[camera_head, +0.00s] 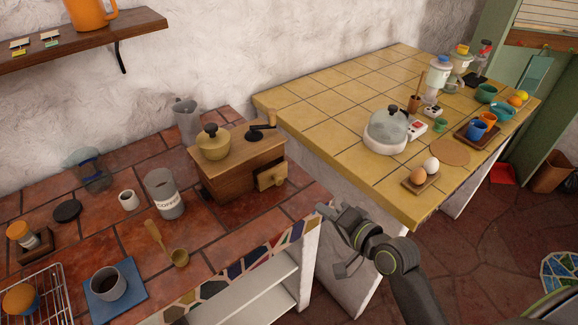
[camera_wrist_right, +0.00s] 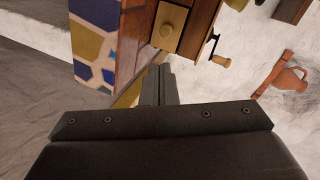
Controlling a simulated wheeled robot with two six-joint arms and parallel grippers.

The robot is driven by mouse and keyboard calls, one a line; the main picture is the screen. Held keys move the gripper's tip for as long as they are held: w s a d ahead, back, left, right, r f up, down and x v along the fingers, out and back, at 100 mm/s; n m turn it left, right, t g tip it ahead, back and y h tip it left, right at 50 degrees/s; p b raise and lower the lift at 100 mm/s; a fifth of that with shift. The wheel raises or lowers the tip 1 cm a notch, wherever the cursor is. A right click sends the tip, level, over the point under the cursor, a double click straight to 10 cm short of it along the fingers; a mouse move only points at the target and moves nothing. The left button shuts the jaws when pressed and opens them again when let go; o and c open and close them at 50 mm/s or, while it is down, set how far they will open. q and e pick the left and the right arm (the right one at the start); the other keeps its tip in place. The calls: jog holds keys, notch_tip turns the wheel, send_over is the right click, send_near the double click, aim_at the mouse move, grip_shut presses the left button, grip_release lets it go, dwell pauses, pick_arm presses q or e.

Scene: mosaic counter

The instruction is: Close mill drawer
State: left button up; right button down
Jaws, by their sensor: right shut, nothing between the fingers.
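The wooden coffee mill (camera_head: 232,172) stands on the red-tiled counter, with a brass-coloured bowl top and a crank. Its small drawer (camera_head: 271,177) sticks out of the right-hand side, partly open. In the right wrist view the drawer front (camera_wrist_right: 171,24) with its round knob shows at the top, beyond the fingers. My right gripper (camera_head: 323,211) is shut and empty, near the counter's right end and apart from the drawer, to its lower right. Its closed fingers also show in the right wrist view (camera_wrist_right: 160,84). My left gripper is not in view.
A coffee canister (camera_head: 164,194), wooden scoop (camera_head: 168,247) and grey pitcher (camera_head: 187,122) stand near the mill. A yellow-tiled counter (camera_head: 330,100) lies beyond a gap, with a glass-domed dish (camera_head: 387,130) and eggs on a board. The tiles just before the drawer look clear.

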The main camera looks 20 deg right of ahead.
jog(key=r+m+p, duration=0.1)
jog(key=m+p, duration=0.1)
jog(key=m, duration=0.1)
jog(key=g+p, duration=0.1)
jog(key=p, duration=0.1)
send_near(280, 179)
jog(key=shift+m, duration=0.4)
jog(key=w+f, duration=0.1)
jog(key=w+a+f, duration=0.1)
jog(key=w, duration=0.1)
jog(key=w+f, duration=0.1)
jog(key=shift+w+a+f, duration=0.15)
jog(key=shift+a, duration=0.25)
pick_arm(q)
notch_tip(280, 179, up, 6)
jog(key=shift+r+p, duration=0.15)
jog(key=shift+p, duration=0.15)
pick_arm(e)
jog(key=shift+w+a+f, duration=0.1)
jog(key=shift+w+a, duration=0.1)
jog(key=shift+w, duration=0.35)
jog(key=shift+w+a, duration=0.25)
jog(key=shift+w, duration=0.35)
jog(key=shift+w+a, duration=0.25)
jog(key=shift+w, duration=0.4)
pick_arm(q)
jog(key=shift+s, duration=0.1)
pick_arm(e)
jog(key=shift+s, duration=0.1)
